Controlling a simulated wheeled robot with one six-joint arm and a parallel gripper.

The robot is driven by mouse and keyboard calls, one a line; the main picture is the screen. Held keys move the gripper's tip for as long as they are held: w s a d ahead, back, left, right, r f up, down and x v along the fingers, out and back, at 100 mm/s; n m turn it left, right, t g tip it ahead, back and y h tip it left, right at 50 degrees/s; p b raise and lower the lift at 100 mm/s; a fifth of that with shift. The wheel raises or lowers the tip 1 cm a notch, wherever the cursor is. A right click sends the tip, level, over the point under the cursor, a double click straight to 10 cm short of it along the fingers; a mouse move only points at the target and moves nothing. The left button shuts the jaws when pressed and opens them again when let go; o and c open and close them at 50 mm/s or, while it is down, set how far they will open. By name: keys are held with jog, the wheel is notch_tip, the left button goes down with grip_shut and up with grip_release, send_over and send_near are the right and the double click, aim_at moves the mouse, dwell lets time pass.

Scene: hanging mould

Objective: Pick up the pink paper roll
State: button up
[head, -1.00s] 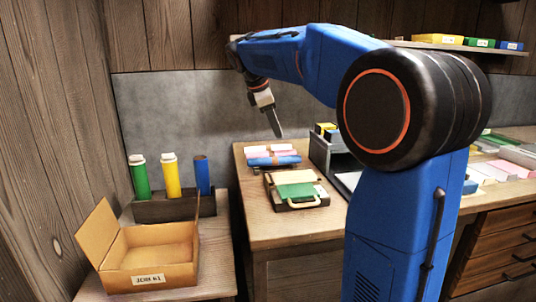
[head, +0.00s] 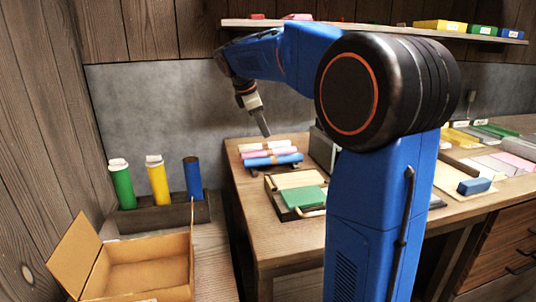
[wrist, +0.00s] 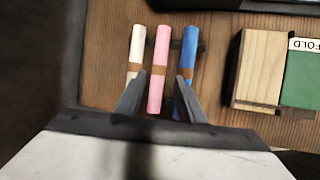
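The pink paper roll (wrist: 159,62) lies between a cream roll (wrist: 136,50) and a blue roll (wrist: 186,58) on a dark rack on the wooden table, each with a brown band. In the head view the pink roll (head: 270,156) is the middle of the three. My gripper (wrist: 161,82) is open and empty in the wrist view. Its fingers point toward the rolls, and the pink roll shows between them. In the head view my gripper (head: 267,134) is above the rolls. Whether the fingers touch any roll, I cannot tell.
A tray with a green block (head: 302,197) sits in front of the rolls. A grey upright organiser (head: 322,148) stands to their right. At left are an open cardboard box (head: 150,262) and a holder (head: 160,214) with green, yellow and blue tubes.

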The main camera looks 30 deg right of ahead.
aim_at(273, 149)
jog(key=x, duration=1.2)
jog(key=shift+d, duration=0.15)
jog(key=c, duration=0.8)
